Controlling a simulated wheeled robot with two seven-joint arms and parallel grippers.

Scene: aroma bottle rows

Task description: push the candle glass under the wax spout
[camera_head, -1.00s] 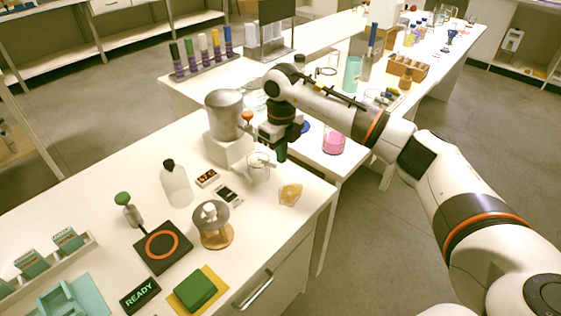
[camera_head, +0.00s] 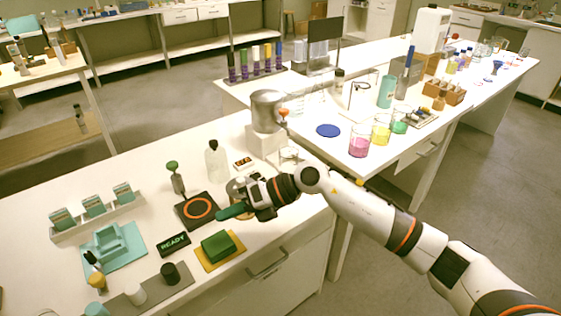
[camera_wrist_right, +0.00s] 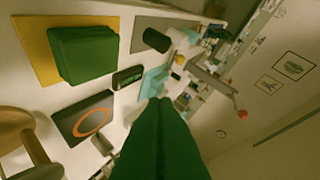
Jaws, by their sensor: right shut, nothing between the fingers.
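The clear candle glass (camera_head: 289,154) stands on the table in front of the white block of the wax melter. My arm partly hides it. The silver wax pot (camera_head: 266,108) sits on that block, with an orange-red knob (camera_head: 283,112) at its spout side. The glass appears below this side; I cannot tell if it is exactly under the spout. My right gripper (camera_head: 232,212) is shut and empty, away from the glass, beside the black hot plate (camera_head: 197,210). Its green fingers (camera_wrist_right: 160,125) lie together in the wrist view. My left gripper is not in view.
A wooden stand (camera_wrist_right: 15,130) is partly hidden behind my gripper in the head view. A green block (camera_head: 218,246) on a yellow mat, a READY display (camera_head: 173,243) and a white bottle (camera_head: 216,160) are nearby. Coloured beakers (camera_head: 360,143) stand on the far table.

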